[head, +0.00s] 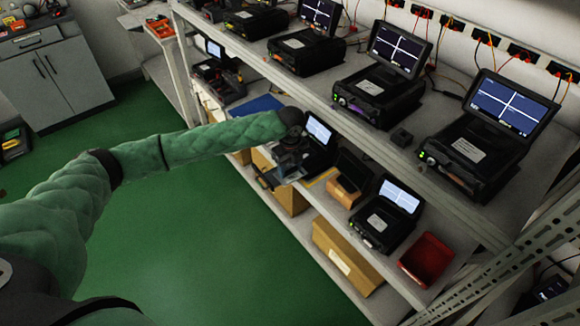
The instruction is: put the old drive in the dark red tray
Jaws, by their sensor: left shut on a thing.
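The dark red tray (427,260) stands open at the right end of the middle shelf, and the part of its inside that I see looks empty. My left gripper (283,171) is at the front of the same shelf, well to the left of the tray, by a black tester with a lit screen (319,130). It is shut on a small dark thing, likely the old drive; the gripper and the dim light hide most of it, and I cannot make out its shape. My right gripper is out of view.
Between my left gripper and the tray stand a small brown box (347,190) and another black tester (383,220). The upper shelf (440,185) with several testers overhangs from behind. A long cardboard box (345,258) is below.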

